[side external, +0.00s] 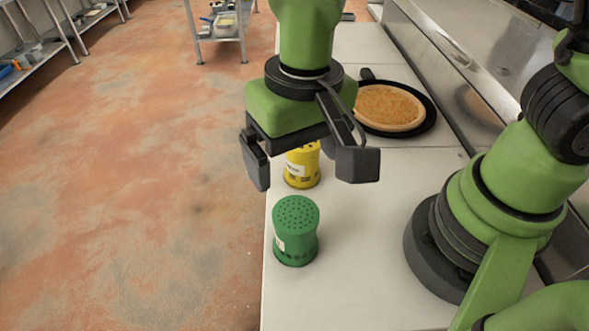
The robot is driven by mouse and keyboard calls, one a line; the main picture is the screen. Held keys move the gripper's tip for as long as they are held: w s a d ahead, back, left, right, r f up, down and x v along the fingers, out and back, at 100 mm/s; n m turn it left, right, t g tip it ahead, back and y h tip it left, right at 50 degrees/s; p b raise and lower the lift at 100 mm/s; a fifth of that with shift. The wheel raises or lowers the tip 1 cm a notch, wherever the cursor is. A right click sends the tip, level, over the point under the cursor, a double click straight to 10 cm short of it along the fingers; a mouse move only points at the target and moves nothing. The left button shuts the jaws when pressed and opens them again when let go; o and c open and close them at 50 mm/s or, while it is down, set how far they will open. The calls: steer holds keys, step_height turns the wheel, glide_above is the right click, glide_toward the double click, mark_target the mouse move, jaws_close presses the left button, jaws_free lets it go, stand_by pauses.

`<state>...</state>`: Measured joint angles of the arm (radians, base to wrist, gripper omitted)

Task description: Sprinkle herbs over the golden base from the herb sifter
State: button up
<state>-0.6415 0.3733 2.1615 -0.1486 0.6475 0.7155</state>
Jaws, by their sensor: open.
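The golden base (388,106) is a round, flat, golden-brown disc lying in a dark pan (430,118) at the back of the counter. A green shaker (295,235) with a perforated top stands upright near the counter's left edge. A yellow shaker (300,170) stands upright behind it, its top partly hidden by my gripper. I cannot read either label, so I cannot tell for certain which is the herb sifter. My gripper (308,168) is open and empty, its fingers pointing down in front of and above the yellow shaker.
The pale counter (365,245) is clear to the right of the shakers. Its left edge runs close beside them, with the floor below. A metal backsplash (450,60) borders the right side. Metal shelving stands far off on the left.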

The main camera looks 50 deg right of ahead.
mark_target(294, 212)
steer(key=shift+s+a+f, duration=0.15)
steer(key=shift+a+f, duration=0.15)
steer(key=shift+f, duration=0.25)
steer(key=shift+s+a+f, duration=0.1)
steer(key=shift+a+f, duration=0.15)
steer(key=shift+f, duration=0.6)
step_height(294, 212, down, 9)
steer(key=shift+f, duration=0.1)
steer(key=shift+c, duration=0.4)
steer(key=c, duration=1.1)
steer(key=shift+r, duration=6.3)
steer(key=shift+w+d, duration=0.1)
